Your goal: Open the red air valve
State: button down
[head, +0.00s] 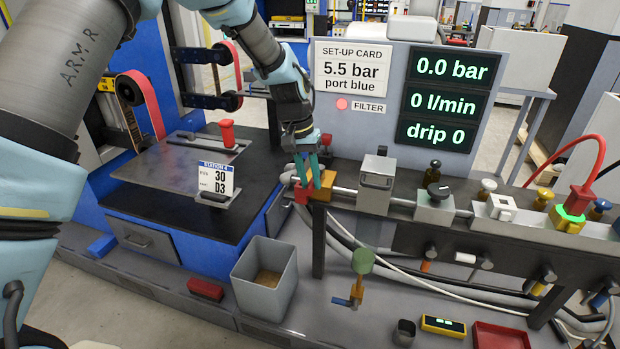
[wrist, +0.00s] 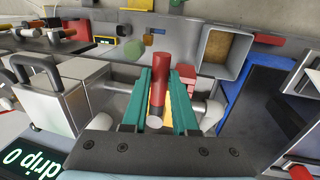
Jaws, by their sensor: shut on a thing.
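The red air valve shows in the wrist view as a red cylindrical handle (wrist: 160,68) over a yellow-orange body (wrist: 169,108). In the head view the orange valve body (head: 323,186) sits at the left end of the pipe line, and my fingers hide most of the handle. My gripper (head: 314,177) points down at the valve. Its teal fingers (wrist: 161,80) are closed on the red handle, one on each side. The display (head: 445,100) reads 0.0 bar, 0 l/min and drip 0.
A silver filter box (head: 377,182) stands right of the valve, with a regulator (head: 435,204) farther along the line. A grey bin (head: 265,277) is below left. The set-up card (head: 352,68) reads 5.5 bar, port blue. A red block (wrist: 187,77) sits close beside the fingers.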

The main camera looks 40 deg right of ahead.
aim_at(300, 186)
jog(key=shift+w, duration=0.15)
jog(key=w+m, duration=0.1)
jog(key=m, duration=0.1)
jog(key=w+a+m, duration=0.1)
jog(key=m, duration=0.1)
jog(key=shift+w+m+y+p, duration=0.3)
jog(key=shift+y+p, duration=0.05)
jog(key=shift+y, duration=0.05)
jog(key=w+m, duration=0.1)
jog(key=m, duration=0.1)
jog(key=w+m, duration=0.1)
jog(key=m, duration=0.1)
jog(key=shift+w+d+m+y+p, duration=0.2)
jog(key=shift+w+m+y+p, duration=0.1)
jog(key=shift+w+y+p, duration=0.1)
jog(key=m, duration=0.1)
jog(key=w+d+m, duration=0.1)
jog(key=m, duration=0.1)
jog(key=w+m, duration=0.1)
jog(key=shift+w+d+m+y, duration=0.2)
jog(key=shift+w+m+y, duration=0.1)
jog(key=shift+y, duration=0.1)
jog(key=shift+w+d+m+t+y+p, duration=0.2)
jog(key=shift+w+d+m, duration=0.25)
jog(key=shift+m, duration=0.6)
jog(key=shift+w+d+m+t+y+p, duration=0.15)
jog(key=shift+w+d+m, duration=0.3)
jog(key=shift+m, duration=0.6)
jog(key=shift+d, duration=0.15)
